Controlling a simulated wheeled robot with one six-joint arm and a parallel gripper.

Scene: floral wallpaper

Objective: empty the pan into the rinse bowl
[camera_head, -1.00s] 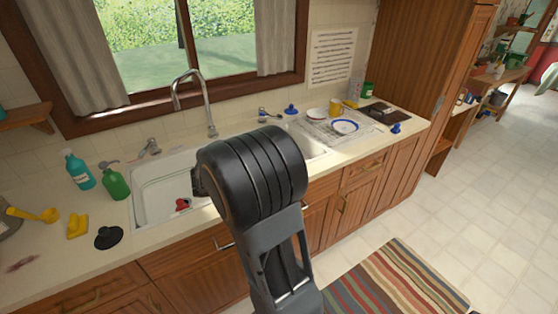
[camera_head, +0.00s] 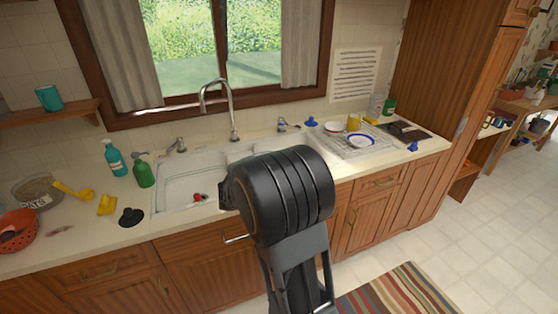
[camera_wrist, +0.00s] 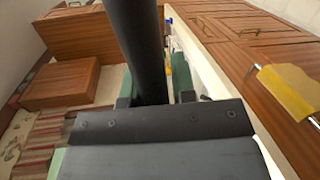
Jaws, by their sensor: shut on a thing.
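In the wrist view my gripper (camera_wrist: 155,97) is shut on a thick dark handle (camera_wrist: 138,45), which runs up out of the picture. I take it for the pan's handle; the pan's body and contents are not visible. In the head view my black arm hides the gripper and what it holds. The left sink basin (camera_head: 178,191) is white, with a small red thing (camera_head: 198,197) in it. I cannot pick out a rinse bowl for certain; my arm covers part of the sink area.
A tall faucet (camera_head: 233,115) rises behind the sink. Left of it stand a teal bottle (camera_head: 115,160), a green soap bottle (camera_head: 144,173), a black stopper (camera_head: 131,217) and a red colander (camera_head: 17,231). A dish rack (camera_head: 345,145) stands at the right. A striped rug (camera_head: 400,295) lies on the floor.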

